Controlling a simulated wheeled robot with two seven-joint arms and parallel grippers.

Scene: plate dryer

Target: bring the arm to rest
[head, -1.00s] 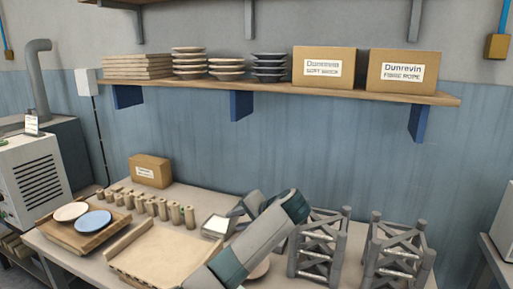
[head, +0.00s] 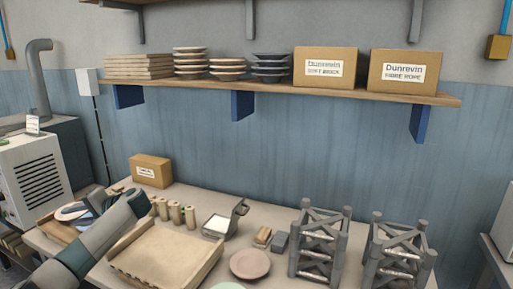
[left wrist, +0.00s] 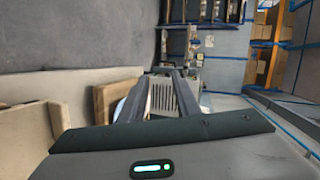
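My left arm comes in from the lower left of the head view. My left gripper (head: 84,210) is over or near the wooden tray (head: 50,229) at the left end of the table, and the wrist partly hides that tray and its plates. In the left wrist view the two dark fingers (left wrist: 166,95) are apart, with nothing seen between them but the distant white machine. My right gripper is in neither view.
A pale grooved board (head: 168,252) lies beside the arm, with wooden rollers (head: 175,212) behind it. A pinkish plate (head: 250,264) and two grey lattice racks (head: 320,245) (head: 396,252) stand right. A small carton (head: 151,170) is at the back left.

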